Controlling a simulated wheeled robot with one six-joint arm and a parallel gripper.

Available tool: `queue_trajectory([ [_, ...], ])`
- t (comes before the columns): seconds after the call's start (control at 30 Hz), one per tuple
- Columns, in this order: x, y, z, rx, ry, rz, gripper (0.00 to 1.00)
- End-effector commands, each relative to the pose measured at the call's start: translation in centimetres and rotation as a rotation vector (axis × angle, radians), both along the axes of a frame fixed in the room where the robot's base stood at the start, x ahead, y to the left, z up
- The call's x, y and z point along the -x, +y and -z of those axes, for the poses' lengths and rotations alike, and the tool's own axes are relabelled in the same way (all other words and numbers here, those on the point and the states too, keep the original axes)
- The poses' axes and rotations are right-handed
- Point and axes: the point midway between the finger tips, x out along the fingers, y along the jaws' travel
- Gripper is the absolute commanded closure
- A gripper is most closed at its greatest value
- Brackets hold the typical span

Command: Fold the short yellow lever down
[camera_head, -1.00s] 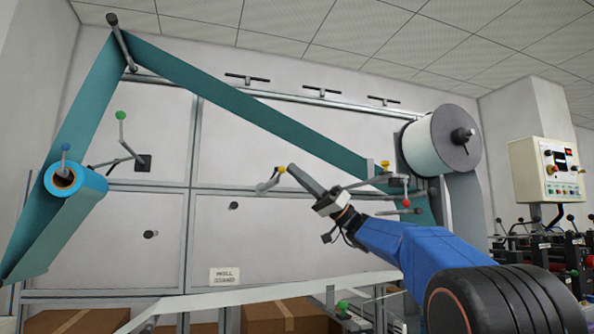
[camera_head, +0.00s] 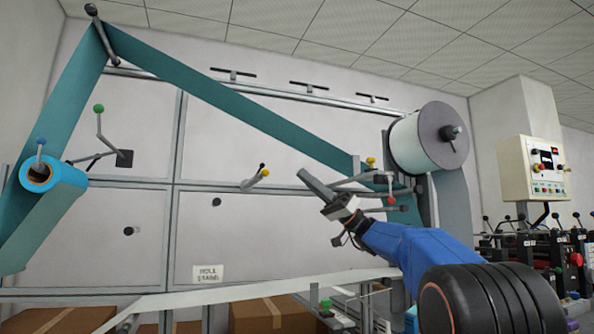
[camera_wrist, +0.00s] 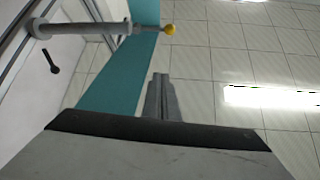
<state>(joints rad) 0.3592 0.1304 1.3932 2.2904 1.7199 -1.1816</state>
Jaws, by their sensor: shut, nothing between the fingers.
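A short grey lever with a yellow knob (camera_head: 265,173) stands out from the wall panel near the middle of the head view, tilted up to the right. A second yellow knob (camera_head: 371,161) shows farther right, beside the teal web's lower end. My gripper (camera_head: 302,172) is shut and empty, pointing up and left. In the picture it lies right of the first knob, with a gap between. The wrist view shows my fingers (camera_wrist: 161,95) together and a grey rod with a yellow knob (camera_wrist: 169,30) beyond them; I cannot tell which lever that is.
The teal web (camera_head: 240,105) slants down across the wall to the white roll (camera_head: 415,145). A red-knobbed lever (camera_head: 391,200) is close behind my arm. A green-knobbed lever (camera_head: 99,110) and blue roll (camera_head: 52,175) are at left. A pale rail (camera_head: 230,294) runs below.

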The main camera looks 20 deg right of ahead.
Motion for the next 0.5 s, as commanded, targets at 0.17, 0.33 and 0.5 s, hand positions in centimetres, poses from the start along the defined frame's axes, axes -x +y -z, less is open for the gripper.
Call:
queue_trajectory([
  [0.17, -0.3, -1.9, 1.6, -0.001, 0.001, 0.002, 1.00],
  [0.33, -0.4, -2.6, 2.2, 0.000, -0.001, -0.001, 1.00],
  [0.5, -0.4, -2.7, 2.3, 0.000, -0.001, -0.001, 1.00],
])
